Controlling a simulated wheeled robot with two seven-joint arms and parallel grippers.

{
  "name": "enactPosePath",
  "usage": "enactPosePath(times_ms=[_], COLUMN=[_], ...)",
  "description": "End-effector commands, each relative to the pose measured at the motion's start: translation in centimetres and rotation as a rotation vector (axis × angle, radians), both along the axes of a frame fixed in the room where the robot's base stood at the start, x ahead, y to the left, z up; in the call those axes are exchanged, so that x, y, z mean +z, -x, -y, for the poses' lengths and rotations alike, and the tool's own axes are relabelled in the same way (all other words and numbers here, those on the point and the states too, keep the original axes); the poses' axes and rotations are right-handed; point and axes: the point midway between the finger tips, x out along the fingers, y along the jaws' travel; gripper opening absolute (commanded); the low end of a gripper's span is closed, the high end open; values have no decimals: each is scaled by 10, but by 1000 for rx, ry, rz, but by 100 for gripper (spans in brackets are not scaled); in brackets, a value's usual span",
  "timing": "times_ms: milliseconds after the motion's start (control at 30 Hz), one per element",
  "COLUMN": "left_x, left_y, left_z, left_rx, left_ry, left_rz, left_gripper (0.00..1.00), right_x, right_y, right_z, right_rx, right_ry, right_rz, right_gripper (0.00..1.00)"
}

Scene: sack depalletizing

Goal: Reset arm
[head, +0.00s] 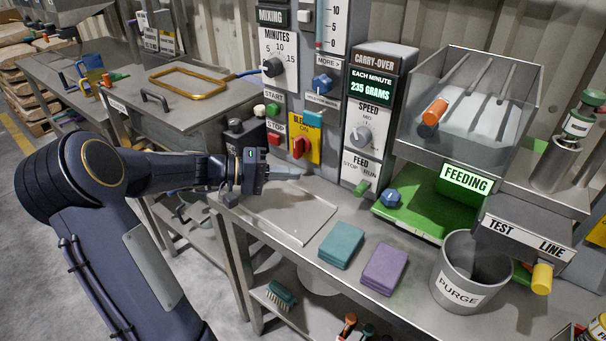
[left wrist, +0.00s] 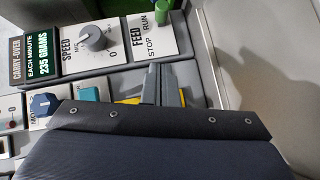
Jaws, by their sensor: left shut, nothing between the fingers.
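My left arm comes in from the left in the head view. Its gripper (head: 285,173) is shut and empty, held in front of the control panels above a shallow metal tray (head: 302,218). In the left wrist view the closed grey fingers (left wrist: 162,92) point toward the carry-over panel (left wrist: 122,45), apart from it as far as I can tell. That panel, also in the head view (head: 371,120), shows "235 grams", a speed knob and a green feed lever near "RUN". My right gripper is not in view.
A teal block (head: 341,245) and a purple block (head: 384,269) lie on the bench. A grey purge bucket (head: 468,275) stands right of them. The feeder hopper (head: 472,95) holds an orange-ended tool. A yellow frame (head: 187,80) lies on the left table.

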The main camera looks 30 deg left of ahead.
Motion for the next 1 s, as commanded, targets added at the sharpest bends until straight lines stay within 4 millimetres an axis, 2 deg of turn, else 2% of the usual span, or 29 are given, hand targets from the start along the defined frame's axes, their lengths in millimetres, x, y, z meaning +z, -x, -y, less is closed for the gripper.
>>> enactPosePath(times_ms=[567, 667, 767, 833, 900, 1000], left_x=[0, 5, 18, 31, 43, 56], left_y=[2, 4, 16, 36, 67, 117], left_z=[-2, 6, 37, 71, 105, 136], left_rx=[0, -17, -77, -142, -199, -235], left_ry=[0, -17, -86, -182, -305, -493], left_rz=[0, -13, -68, -133, -207, -278], left_gripper=[0, 0, 0, 0, 0, 0], right_x=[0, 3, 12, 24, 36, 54], right_y=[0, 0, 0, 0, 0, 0], right_z=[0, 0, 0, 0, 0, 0], right_rx=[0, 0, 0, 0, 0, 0], right_ry=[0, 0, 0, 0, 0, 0], right_rz=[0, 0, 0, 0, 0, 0], right_gripper=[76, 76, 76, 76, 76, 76])
